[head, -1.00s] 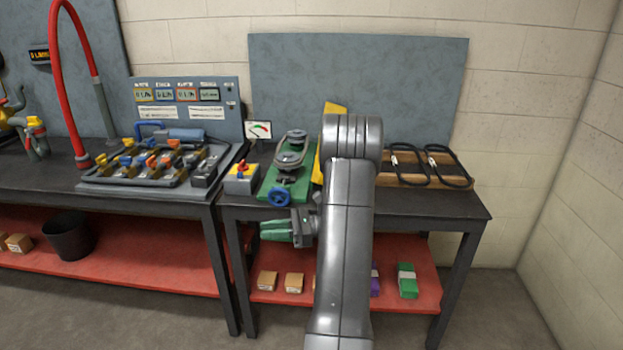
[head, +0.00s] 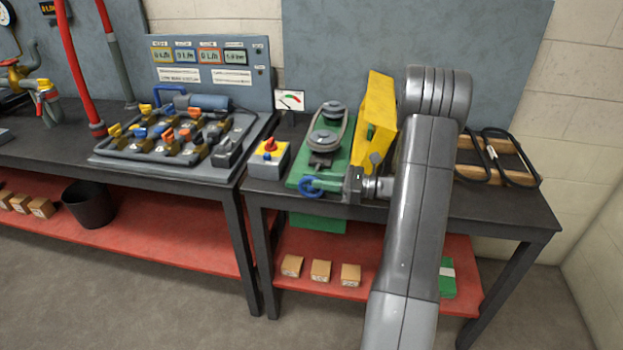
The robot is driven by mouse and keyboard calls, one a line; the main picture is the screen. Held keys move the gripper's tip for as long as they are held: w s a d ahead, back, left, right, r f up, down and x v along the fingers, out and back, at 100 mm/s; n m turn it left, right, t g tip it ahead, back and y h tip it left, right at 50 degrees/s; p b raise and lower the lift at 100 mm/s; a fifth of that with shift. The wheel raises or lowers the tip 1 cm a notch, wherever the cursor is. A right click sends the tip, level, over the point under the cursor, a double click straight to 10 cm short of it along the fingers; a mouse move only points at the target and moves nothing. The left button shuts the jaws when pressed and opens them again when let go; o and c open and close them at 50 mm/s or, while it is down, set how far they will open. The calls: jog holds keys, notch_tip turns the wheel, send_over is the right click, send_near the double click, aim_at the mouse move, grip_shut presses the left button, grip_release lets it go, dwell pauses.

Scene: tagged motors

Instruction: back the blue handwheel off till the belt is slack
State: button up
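The blue handwheel (head: 311,187) is at the front end of a green base plate (head: 301,172) on the right-hand bench. Behind it, a dark belt (head: 344,130) runs around two grey pulleys (head: 324,139) on the plate. Whether the belt is tight or slack is too small to tell. My gripper (head: 347,188) is at the bench's front edge, just right of the handwheel and pointing left at it. Its fingers are small and dark here. I cannot tell whether they touch the wheel or how far apart they are.
A yellow upright guard (head: 375,120) stands right of the pulleys, close to my arm. Spare belts (head: 510,158) lie on wood at the right. A green piece (head: 318,223) shows below the bench edge.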

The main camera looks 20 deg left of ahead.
aim_at(311, 176)
jog(key=shift+x, duration=1.8)
grip_shut()
jog(key=shift+r+h+p, duration=0.1)
jog(key=shift+h+p, duration=0.2)
jog(key=shift+p, duration=0.05)
